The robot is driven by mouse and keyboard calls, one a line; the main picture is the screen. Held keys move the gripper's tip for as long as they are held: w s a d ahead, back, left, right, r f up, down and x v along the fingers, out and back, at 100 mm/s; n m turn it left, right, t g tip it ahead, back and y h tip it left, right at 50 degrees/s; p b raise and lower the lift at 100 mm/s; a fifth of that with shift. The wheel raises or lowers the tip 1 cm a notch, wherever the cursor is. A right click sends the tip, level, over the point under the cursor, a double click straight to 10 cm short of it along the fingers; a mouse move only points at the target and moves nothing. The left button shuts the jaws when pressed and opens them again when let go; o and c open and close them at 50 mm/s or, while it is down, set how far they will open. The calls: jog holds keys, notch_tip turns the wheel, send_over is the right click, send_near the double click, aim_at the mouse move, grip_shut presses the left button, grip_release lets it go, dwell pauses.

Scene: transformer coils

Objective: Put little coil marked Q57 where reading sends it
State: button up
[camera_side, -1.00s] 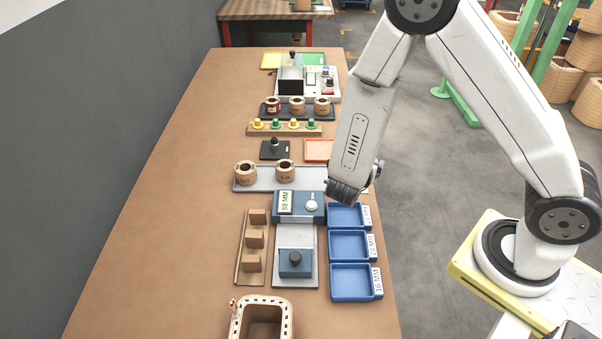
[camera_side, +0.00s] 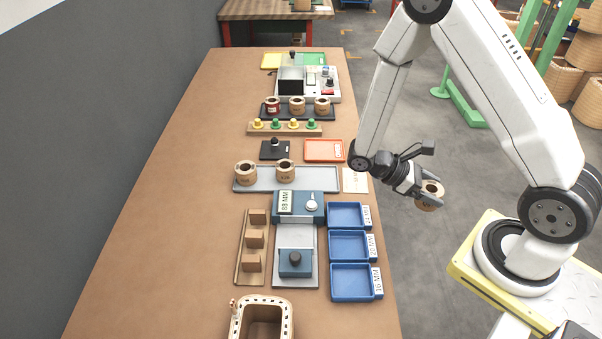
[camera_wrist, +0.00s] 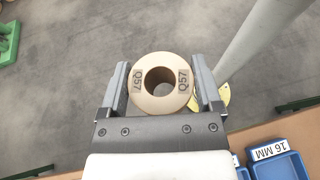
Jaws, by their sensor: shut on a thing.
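The little tan coil marked Q57 (camera_wrist: 146,75) is held between the two fingers of my gripper (camera_wrist: 162,92) in the wrist view. In the side view the coil (camera_side: 429,199) is in my gripper (camera_side: 428,190), out past the right edge of the table, over the floor. The blue gauge (camera_side: 298,205) has a display that seems to read 88 MM. Three blue trays stand to its right: the far tray (camera_side: 347,215), the middle tray (camera_side: 348,245) and the near tray (camera_side: 350,283), whose label reads 16 MM. The other two labels are too small to read surely.
Two tan coils (camera_side: 245,173) stand on a grey tray (camera_side: 308,186). An orange tray (camera_side: 323,150), a peg rack (camera_side: 284,130) and a tester (camera_side: 318,84) lie farther back. A slotted tan bin (camera_side: 238,325) is at the near edge. The table's left side is clear.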

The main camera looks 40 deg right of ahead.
aim_at(430, 208)
jog(key=a+m+y, duration=0.1)
jog(key=m+y, duration=0.1)
jog(key=y, duration=0.1)
jog(key=s+a+m+g+y, duration=0.1)
jog(key=a+m+y, duration=0.1)
jog(key=m+y, duration=0.1)
jog(key=s+a+m+g+y, duration=0.1)
jog(key=a+m+y, duration=0.1)
jog(key=m+y, duration=0.1)
jog(key=shift+s+f, duration=0.2)
jog(key=shift+s, duration=0.05)
jog(key=w+a+r+m+t+y, duration=0.1)
jog(key=w+a+m+t+y, duration=0.4)
jog(key=w+m+t+y, duration=0.55)
jog(key=w+d+r+m+t, duration=0.2)
jog(key=w+d+m+t, duration=0.2)
jog(key=m, duration=0.5)
jog(key=w+t, duration=0.2)
jog(key=shift+w+d+r+m+t+y, duration=0.15)
jog(key=shift+w+d+m+t+y, duration=0.1)
jog(key=shift+m+t+y, duration=0.1)
jog(key=shift+w, duration=0.1)
